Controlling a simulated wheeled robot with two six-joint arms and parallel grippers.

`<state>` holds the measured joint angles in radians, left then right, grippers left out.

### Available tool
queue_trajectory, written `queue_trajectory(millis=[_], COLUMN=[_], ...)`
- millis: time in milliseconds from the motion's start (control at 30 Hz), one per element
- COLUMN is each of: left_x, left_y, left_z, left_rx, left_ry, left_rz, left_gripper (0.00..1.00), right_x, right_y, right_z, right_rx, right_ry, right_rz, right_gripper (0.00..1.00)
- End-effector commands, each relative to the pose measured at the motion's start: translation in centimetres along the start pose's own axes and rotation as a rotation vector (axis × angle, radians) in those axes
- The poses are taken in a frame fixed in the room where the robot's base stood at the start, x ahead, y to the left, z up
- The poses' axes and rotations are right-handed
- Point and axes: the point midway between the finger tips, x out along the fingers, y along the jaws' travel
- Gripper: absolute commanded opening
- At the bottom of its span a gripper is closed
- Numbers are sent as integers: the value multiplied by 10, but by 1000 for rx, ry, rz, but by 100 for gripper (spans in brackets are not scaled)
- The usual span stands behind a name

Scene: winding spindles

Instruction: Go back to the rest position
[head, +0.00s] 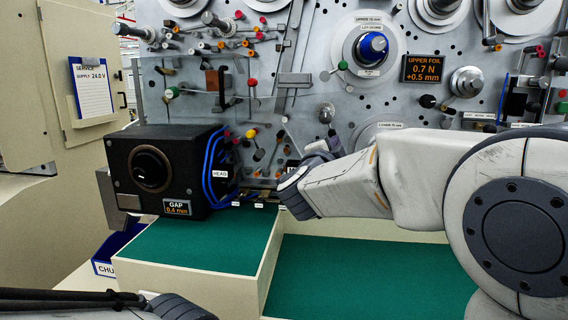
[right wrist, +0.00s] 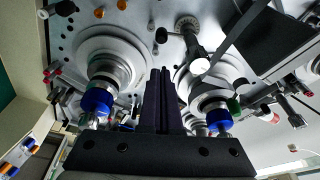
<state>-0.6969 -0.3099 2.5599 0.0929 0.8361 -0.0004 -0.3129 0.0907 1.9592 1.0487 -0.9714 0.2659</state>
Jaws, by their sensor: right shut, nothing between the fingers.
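My right arm comes in from the right in the head view, across the front of the grey machine panel (head: 300,110). Its wrist end is beside the black head block (head: 190,145), and I cannot make out the fingers there. In the right wrist view my right gripper (right wrist: 160,75) has its two dark fingers together, with nothing between them. Spools with blue knobs show behind the fingers, one on the left (right wrist: 97,100) and one on the right (right wrist: 218,120). Only dark arm parts of mine show at the bottom left of the head view; the left fingers cannot be seen.
The panel carries many pins and rollers, a blue-capped spindle (head: 372,47) and an orange-lettered display (head: 422,68). A green-topped step (head: 205,245) lies below the head block. The lower green surface (head: 365,280) is bare. A cream cabinet (head: 75,35) stands at the left.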

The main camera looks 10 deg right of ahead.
Motion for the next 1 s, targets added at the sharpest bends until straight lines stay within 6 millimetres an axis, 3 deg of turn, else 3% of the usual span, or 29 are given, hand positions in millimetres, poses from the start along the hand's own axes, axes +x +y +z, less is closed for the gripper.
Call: queue_trajectory(millis=[67, 167, 300, 433, 567, 700, 800, 900, 1000], left_x=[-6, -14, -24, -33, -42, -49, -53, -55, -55], left_y=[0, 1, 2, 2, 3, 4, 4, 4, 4], left_z=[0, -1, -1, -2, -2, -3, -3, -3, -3], left_rx=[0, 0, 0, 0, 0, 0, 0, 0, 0], left_ry=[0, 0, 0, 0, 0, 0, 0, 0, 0], left_rz=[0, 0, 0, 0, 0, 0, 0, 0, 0], left_gripper=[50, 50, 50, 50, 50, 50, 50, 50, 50], right_x=[-16, -56, -142, -232, -315, -380, -406, -419, -424], right_y=[-10, -13, 5, 44, 96, 151, 180, 198, 206], right_z=[29, 81, 143, 165, 151, 106, 71, 45, 32], right_rx=[-56, -181, -414, -655, -921, -1204, -1369, -1479, -1533], right_ry=[-147, -416, -825, -1169, -1482, -1754, -1886, -1966, -2003], right_rz=[-22, -57, -103, -130, -137, -118, -92, -67, -52], right_gripper=[0, 0, 0, 0, 0, 0, 0, 0, 0])
